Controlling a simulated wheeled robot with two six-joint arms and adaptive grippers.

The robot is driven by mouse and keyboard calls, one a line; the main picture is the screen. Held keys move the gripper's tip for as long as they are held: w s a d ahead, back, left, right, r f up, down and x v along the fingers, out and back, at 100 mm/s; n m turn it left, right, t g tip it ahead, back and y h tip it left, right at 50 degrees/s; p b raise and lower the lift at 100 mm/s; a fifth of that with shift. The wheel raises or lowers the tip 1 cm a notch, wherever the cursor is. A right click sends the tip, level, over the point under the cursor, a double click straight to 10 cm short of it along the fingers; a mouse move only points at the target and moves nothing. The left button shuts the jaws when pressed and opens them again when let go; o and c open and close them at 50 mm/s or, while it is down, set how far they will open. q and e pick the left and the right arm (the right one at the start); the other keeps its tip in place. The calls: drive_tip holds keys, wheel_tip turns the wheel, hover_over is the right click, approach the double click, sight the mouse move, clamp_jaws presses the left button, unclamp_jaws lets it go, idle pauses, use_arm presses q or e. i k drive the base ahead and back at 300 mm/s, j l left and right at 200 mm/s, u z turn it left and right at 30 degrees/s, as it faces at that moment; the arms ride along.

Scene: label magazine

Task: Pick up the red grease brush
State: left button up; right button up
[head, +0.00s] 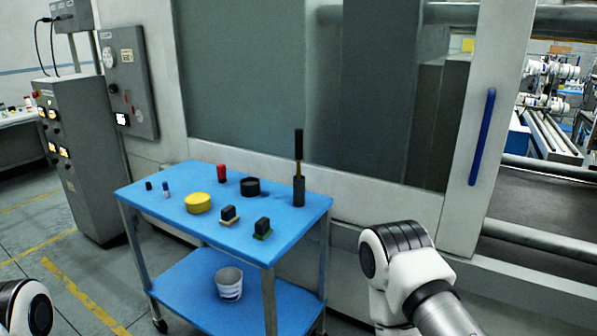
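A small upright red object (222,173) stands near the back edge of the blue cart's top (185,230). It looks like a short cylinder with a dark lower edge; I cannot tell if it is the brush. A tall dark tool (299,188) with a black handle and a yellowish middle stands upright at the cart's right side; no red shows on it. Neither gripper is in view. Only part of my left arm shows at the lower left corner, and part of my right arm at the lower right, to the right of the cart.
The cart top also holds a yellow round tin (198,204), a dark round container (250,187), two black-topped blocks (229,214) (262,227) and two small cylinders (149,186) (166,189). A bucket (229,290) stands on the lower shelf. A large machine (400,195) stands behind.

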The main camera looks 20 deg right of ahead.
sight(221, 169)
drive_tip(key=z, duration=1.65)
drive_tip(key=i+j+u, duration=0.1)
drive_tip(key=u, duration=1.5)
drive_tip(key=i+j, duration=0.5)
drive_tip(key=i+j+z, duration=0.15)
drive_tip(key=i+j, duration=0.35)
drive_tip(key=j, duration=0.15)
drive_tip(key=i+j, duration=0.5)
drive_tip(key=j, duration=0.15)
